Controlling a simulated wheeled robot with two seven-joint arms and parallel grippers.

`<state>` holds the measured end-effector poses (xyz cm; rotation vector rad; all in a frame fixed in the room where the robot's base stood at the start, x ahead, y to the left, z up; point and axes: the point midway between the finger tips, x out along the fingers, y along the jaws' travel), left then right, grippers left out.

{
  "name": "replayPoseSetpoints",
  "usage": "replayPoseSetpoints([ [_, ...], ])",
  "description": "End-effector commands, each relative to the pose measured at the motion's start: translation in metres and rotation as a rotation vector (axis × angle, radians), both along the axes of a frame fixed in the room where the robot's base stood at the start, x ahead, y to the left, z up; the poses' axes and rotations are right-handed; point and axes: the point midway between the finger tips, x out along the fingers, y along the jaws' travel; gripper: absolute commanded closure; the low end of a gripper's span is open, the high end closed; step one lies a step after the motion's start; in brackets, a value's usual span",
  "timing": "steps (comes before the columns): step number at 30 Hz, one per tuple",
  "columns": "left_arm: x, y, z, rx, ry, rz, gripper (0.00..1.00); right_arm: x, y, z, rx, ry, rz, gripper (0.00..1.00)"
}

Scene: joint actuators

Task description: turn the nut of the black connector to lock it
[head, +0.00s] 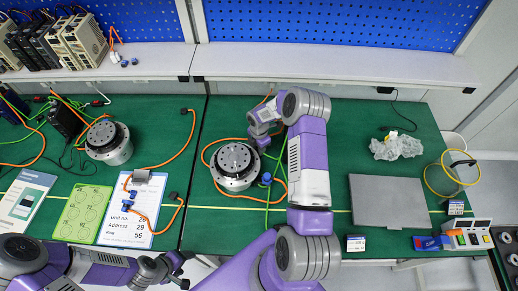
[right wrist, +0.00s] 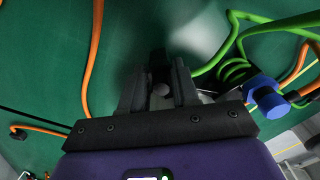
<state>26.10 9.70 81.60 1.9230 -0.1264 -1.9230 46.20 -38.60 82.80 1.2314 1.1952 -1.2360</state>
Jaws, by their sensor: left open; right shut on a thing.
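The right gripper (head: 262,139) is beside the upper right of the middle round actuator (head: 234,166). In the right wrist view its two dark fingers (right wrist: 159,88) are closed around a small dark part, which looks like the black connector (right wrist: 159,72). The fingers hide most of it, so its nut and how it is seated cannot be made out. In the head view my gripper covers that spot. The left gripper (head: 182,267) is open and empty near the table's front edge, well apart from the actuator.
A blue connector (head: 266,179) on a green cable is right of the actuator; it also shows in the right wrist view (right wrist: 265,92). Orange cables (head: 209,151) loop around it. Another actuator (head: 108,142) stands left. A closed grey laptop (head: 388,200) and plastic bag (head: 396,146) lie right.

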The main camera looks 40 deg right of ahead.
Motion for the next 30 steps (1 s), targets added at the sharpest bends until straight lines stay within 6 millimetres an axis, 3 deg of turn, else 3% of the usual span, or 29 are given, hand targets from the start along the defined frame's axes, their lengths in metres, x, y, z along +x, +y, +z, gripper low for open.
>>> replayPoseSetpoints([
  [15, 0.000, 0.000, -0.031, 0.000, 0.000, 0.000, 0.36, -0.001, 0.001, -0.001, -0.001, -0.003, -0.418, 1.00],
  [30, 0.000, 0.000, -0.040, 0.000, 0.000, 0.000, 0.36, -0.003, 0.001, 0.000, -0.002, -0.001, -0.592, 1.00],
])
